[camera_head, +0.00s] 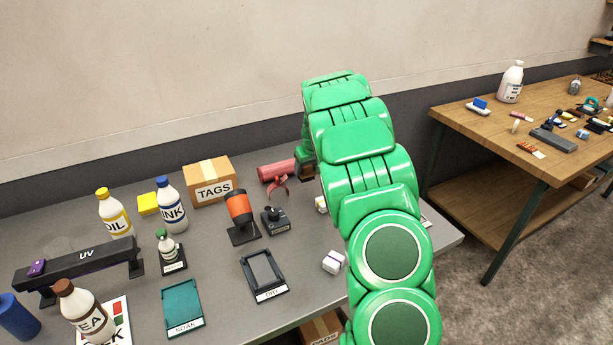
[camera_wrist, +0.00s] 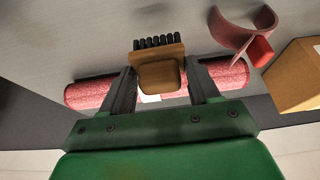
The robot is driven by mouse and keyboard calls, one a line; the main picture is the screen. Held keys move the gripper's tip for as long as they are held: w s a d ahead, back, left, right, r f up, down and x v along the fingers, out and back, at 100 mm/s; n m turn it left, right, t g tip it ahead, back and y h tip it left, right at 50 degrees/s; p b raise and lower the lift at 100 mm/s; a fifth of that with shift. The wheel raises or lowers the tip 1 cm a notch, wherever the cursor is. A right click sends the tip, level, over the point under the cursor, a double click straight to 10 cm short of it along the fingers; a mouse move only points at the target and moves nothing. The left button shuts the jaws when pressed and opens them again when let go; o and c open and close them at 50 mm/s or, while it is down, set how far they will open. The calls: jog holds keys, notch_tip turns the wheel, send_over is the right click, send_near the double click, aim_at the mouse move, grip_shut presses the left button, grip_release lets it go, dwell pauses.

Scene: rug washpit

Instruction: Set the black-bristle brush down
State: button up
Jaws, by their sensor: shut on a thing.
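The black-bristle brush (camera_wrist: 160,72) is between the two fingers of my gripper (camera_wrist: 160,84) in the wrist view. It has a wooden block and handle, and its black bristles point toward the top of the picture. My gripper is shut on it. In the head view my arm reaches to the back of the grey table (camera_head: 220,275), and its end is beside the pink rolled rug (camera_head: 277,169). The brush is mostly hidden there. I cannot tell whether the bristles touch the table.
The pink roll (camera_wrist: 88,95) lies behind the fingers in the wrist view. A pink curved holder (camera_wrist: 235,35) and a cardboard box (camera_wrist: 295,78) are to the right. In the head view, an orange cup on a stand (camera_head: 239,210), a black frame (camera_head: 263,274) and several bottles occupy the table.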

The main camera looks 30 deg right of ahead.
aim_at(307, 175)
jog(key=shift+w+d+f, duration=0.1)
jog(key=shift+w+f, duration=0.1)
jog(key=shift+f, duration=1.7)
jog(key=shift+f, duration=0.1)
jog(key=o, duration=1.1)
jog(key=v, duration=1.2)
